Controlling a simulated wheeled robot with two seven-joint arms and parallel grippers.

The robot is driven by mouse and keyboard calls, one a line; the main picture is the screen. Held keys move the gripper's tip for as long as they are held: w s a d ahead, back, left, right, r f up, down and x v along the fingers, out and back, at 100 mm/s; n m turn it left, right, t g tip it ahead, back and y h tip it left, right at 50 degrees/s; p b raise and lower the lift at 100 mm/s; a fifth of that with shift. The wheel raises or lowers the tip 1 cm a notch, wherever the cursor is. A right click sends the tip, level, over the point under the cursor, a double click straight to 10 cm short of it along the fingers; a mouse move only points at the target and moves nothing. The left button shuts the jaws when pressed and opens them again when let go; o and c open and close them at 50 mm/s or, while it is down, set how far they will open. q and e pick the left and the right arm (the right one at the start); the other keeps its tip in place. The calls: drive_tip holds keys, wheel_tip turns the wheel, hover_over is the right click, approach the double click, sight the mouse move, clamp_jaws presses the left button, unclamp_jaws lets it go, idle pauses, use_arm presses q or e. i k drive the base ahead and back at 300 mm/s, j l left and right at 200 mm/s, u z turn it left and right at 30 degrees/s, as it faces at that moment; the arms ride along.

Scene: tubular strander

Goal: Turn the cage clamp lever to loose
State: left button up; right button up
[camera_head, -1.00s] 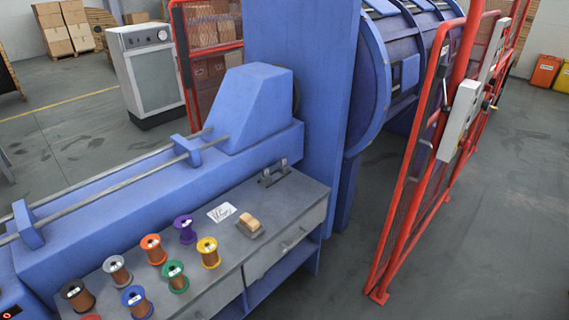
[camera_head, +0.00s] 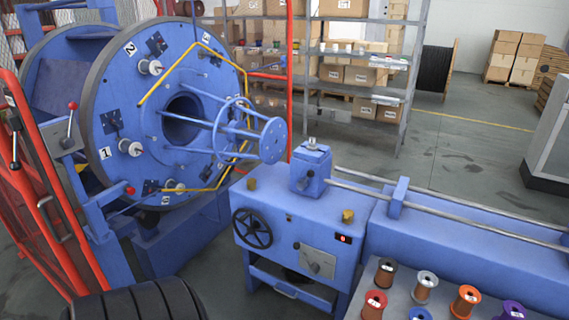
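The blue cage (camera_head: 100,100) of the strander stands at the left, with its round front plate numbered and fitted with several small spools. A lever with a red ball knob (camera_head: 71,106) stands roughly upright on a grey box (camera_head: 65,143) left of the cage. A second red knob (camera_head: 130,190) sits on a rod low at the plate's edge. I cannot tell which of these is the cage clamp lever, and no label on them is readable. Neither of my grippers is in view.
A red mesh guard (camera_head: 40,200) with a black-handled lever (camera_head: 15,145) stands at far left. A blue machine block with a handwheel (camera_head: 252,228) is in the centre. Wire spools (camera_head: 425,285) sit on a bench at lower right. Shelves with boxes (camera_head: 365,75) stand behind.

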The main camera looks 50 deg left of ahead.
sight(302, 184)
drive_tip(key=u, duration=1.5)
